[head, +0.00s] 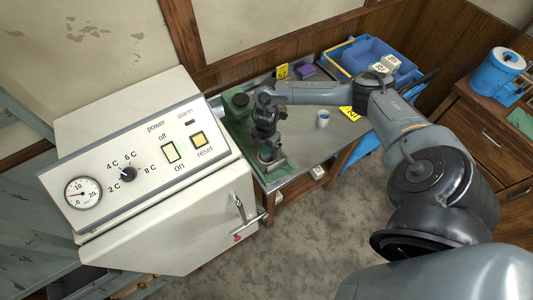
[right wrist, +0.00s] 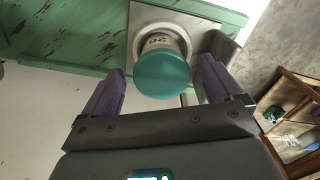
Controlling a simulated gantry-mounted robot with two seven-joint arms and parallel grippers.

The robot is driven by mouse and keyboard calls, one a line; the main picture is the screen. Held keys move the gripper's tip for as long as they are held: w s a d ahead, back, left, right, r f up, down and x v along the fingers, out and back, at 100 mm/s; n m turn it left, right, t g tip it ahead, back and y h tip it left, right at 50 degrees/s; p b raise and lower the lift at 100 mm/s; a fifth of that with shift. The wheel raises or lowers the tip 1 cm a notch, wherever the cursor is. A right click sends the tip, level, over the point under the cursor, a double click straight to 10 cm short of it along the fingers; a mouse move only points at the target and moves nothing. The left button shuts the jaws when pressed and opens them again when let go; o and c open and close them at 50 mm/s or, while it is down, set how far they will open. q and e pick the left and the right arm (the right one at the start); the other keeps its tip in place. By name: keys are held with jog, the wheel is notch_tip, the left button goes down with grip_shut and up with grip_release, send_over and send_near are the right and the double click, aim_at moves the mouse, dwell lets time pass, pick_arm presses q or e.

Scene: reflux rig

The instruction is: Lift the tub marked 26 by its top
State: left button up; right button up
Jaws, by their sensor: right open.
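The tub marked 26 (right wrist: 163,62) shows in the right wrist view, white with a teal lid and a dark number on its side. It sits in a pale round holder on a green, chipped-paint stand (right wrist: 90,35). My right gripper (right wrist: 160,66) is open, its two purple-grey fingers apart on either side of the tub's lid in that view. I cannot tell whether they touch it. In the head view my right gripper (head: 267,146) points down over the green stand, largely hiding the tub. My left gripper is not in view.
A white control cabinet (head: 215,195) stands left of the green stand. A small white cup (head: 322,119), yellow tags (head: 348,113), a purple block (head: 305,71) and a blue crate (head: 360,52) are on the metal bench.

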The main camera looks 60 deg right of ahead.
jog(key=shift+s+f, duration=0.15)
jog(key=shift+f, duration=1.5)
jog(key=shift+c, duration=0.4)
jog(key=c, duration=1.1)
jog(key=shift+o, duration=0.2)
jog(key=shift+r, duration=0.1)
